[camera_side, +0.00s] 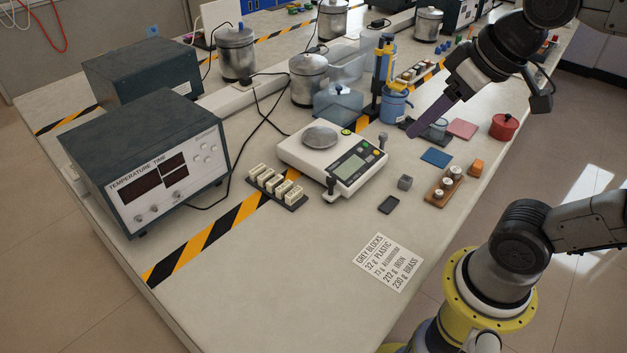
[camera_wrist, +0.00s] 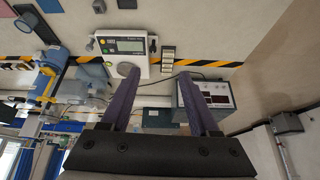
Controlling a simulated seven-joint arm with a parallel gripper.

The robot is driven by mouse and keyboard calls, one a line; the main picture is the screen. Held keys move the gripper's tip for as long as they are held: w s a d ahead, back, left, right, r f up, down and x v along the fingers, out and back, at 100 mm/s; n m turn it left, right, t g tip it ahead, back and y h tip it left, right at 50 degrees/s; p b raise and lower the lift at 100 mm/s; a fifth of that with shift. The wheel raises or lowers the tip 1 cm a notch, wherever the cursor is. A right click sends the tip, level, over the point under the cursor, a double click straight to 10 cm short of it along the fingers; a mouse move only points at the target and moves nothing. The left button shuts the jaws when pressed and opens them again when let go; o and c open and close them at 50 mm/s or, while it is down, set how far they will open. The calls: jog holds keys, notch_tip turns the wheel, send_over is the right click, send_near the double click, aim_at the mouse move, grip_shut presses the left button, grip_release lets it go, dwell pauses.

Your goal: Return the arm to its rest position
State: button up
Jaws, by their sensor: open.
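My gripper (camera_side: 414,130) is raised over the right part of the bench in the side view, with its dark purple fingers pointing down and to the left. In the wrist view my gripper (camera_wrist: 160,76) has its two fingers apart, with nothing between them. My forearm enters from the upper right of the side view. A small grey block (camera_side: 405,182) sits on the bench, apart from my gripper, beside a small dark tray (camera_side: 389,205).
The white scale (camera_side: 290,151) stands mid-bench, its pan without a block. A blue pad (camera_side: 436,157), pink pad (camera_side: 462,128), red pot (camera_side: 504,127) and wooden weight holder (camera_side: 437,192) lie near the right edge. A bottle (camera_side: 396,105) stands behind my gripper. The front bench is mostly clear.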

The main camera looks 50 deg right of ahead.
jog(key=s+f, duration=0.3)
jog(key=f, duration=0.2)
jog(key=shift+s+a+f+n, duration=0.2)
jog(key=shift+a+n, duration=0.05)
jog(key=shift+n, duration=0.15)
dwell(0.7)
dwell(0.6)
